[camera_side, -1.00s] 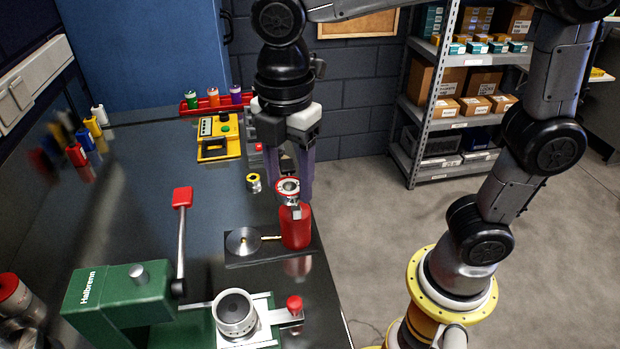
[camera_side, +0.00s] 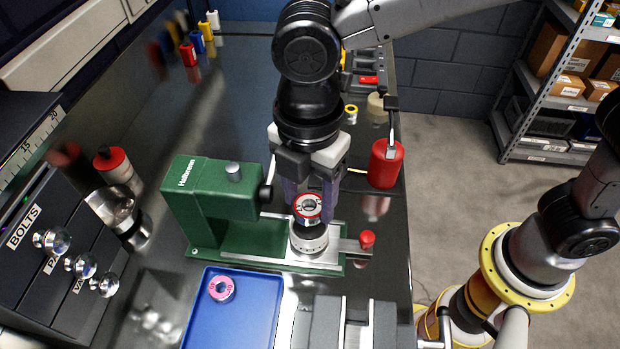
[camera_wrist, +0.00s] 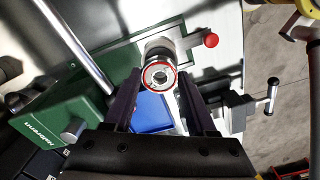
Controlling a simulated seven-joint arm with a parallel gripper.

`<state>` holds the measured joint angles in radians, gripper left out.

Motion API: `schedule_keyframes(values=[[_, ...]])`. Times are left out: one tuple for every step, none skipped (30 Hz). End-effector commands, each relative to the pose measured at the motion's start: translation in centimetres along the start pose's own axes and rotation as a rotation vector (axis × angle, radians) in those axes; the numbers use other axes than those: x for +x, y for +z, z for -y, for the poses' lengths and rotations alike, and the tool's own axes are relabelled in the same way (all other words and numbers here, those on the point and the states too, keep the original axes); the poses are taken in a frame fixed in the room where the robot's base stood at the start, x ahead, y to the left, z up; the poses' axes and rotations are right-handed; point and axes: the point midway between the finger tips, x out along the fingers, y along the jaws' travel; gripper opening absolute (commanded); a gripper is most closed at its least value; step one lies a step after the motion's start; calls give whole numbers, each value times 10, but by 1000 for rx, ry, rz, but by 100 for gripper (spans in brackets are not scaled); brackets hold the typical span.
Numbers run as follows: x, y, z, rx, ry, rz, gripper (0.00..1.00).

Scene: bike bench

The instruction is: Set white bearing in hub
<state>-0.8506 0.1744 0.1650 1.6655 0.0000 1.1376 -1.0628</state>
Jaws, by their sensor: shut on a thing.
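My gripper (camera_side: 307,197) is shut on a pale ring-shaped part with a red rim, which I take for the white bearing (camera_side: 308,207). In the wrist view the bearing (camera_wrist: 159,76) sits between the two fingertips, its red-rimmed face and dark bore showing. The hub (camera_side: 309,240), a grey metal cup, stands on the green press (camera_side: 215,205). The bearing is over the hub in the side view and hides its mouth. In the wrist view the hub (camera_wrist: 160,43) shows partly behind the bearing. I cannot tell whether they touch.
A blue tray (camera_side: 240,325) with a pink ring (camera_side: 221,288) lies in front of the press. A red knob (camera_side: 367,238) sticks up at the press's right. A red canister (camera_side: 386,165) stands behind. A grey vise (camera_side: 347,323) is at the front right, drawers (camera_side: 75,235) at left.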

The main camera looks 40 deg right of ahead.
Motion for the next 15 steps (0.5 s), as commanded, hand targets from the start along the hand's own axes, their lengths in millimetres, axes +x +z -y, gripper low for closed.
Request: schedule_keyframes(values=[[5, 0, 0, 0, 0, 0, 0], [8, 0, 0, 0, -1, 0, 0], [11, 0, 0, 1, -1, 1, 0], [14, 0, 0, 1, -1, 1, 0], [16, 0, 0, 1, -1, 0, 0], [18, 0, 0, 1, -1, 1, 0], [20, 0, 0, 1, -1, 1, 0], [21, 0, 0, 1, -1, 0, 0], [22, 0, 0, 1, 0, 0, 0], [23, 0, 0, 1, 1, 0, 0], [24, 0, 0, 1, 1, -1, 0], [24, 0, 0, 1, 1, -1, 0], [25, 0, 0, 1, 1, -1, 0], [25, 0, 0, 1, 1, -1, 0], [25, 0, 0, 1, 1, -1, 0]])
